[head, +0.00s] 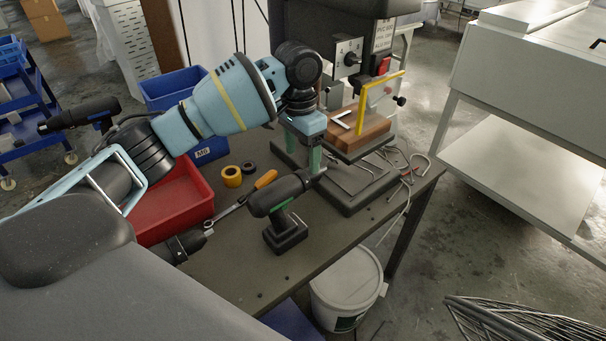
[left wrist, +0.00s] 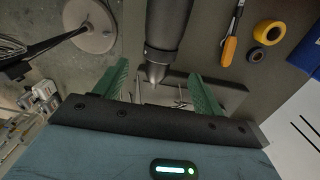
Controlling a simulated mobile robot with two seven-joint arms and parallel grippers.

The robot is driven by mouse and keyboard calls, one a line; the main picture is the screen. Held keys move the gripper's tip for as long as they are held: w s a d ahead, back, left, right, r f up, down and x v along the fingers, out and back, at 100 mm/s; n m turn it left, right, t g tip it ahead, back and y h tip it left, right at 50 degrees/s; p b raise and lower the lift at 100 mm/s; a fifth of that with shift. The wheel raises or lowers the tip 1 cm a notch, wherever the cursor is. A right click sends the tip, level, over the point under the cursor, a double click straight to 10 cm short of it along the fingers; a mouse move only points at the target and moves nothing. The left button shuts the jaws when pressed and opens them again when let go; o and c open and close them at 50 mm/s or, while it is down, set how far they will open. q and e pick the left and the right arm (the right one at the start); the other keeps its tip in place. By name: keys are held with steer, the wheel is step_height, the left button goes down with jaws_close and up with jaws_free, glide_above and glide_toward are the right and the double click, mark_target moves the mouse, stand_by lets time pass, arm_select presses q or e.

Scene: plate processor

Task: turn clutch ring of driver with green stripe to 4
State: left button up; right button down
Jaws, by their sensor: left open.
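The driver with the green stripe (head: 278,194) stands upright on its battery foot on the dark bench, its nose pointing right. My left gripper (head: 303,158) hangs at the nose end of the driver, with its green fingers pointing down. In the left wrist view the driver's dark body (left wrist: 165,25) comes in from the top, and its tapered nose lies between the two spread fingers of my left gripper (left wrist: 160,90). A visible gap is on each side. The clutch ring (left wrist: 160,52) appears as a dark collar behind the nose; its numbers cannot be read. My right gripper is not visible.
An orange-handled tool (head: 265,180) and yellow and black tape rolls (head: 232,177) lie behind the driver. A red bin (head: 185,200) stands left, a blue bin (head: 175,85) behind. A drill press with a wood block (head: 362,133) stands right, near hex keys. Bare bench lies in front.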

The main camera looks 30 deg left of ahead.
mark_target(302, 172)
arm_select(q)
steer(key=shift+s+f, duration=0.15)
steer(key=shift+f, duration=0.25)
steer(key=f, duration=0.7)
steer(key=shift+d, duration=0.2)
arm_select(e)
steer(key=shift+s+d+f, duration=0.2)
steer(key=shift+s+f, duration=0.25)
arm_select(q)
steer(key=shift+r, duration=0.1)
